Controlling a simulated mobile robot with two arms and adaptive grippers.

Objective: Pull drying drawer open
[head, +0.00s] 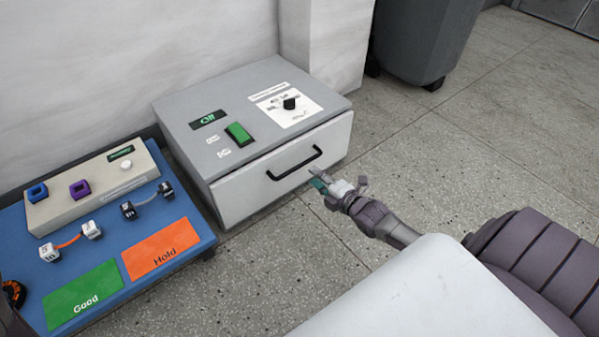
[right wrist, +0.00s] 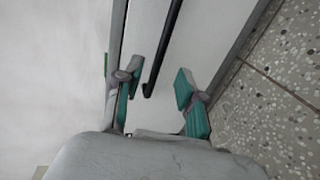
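The drying drawer (head: 286,174) is the light front of a grey box (head: 200,118) and looks shut. Its black bar handle (head: 294,164) runs across the front. In the right wrist view the handle (right wrist: 163,50) reaches down between the fingers. My left gripper is not in view.
A blue board (head: 203,224) with a tester box (head: 95,188), small parts, a green "Good" pad (head: 82,296) and an orange "Hold" pad (head: 160,248) lies left of the drawer box. A dark bin (head: 420,40) stands behind right. Speckled floor in front of the drawer is free.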

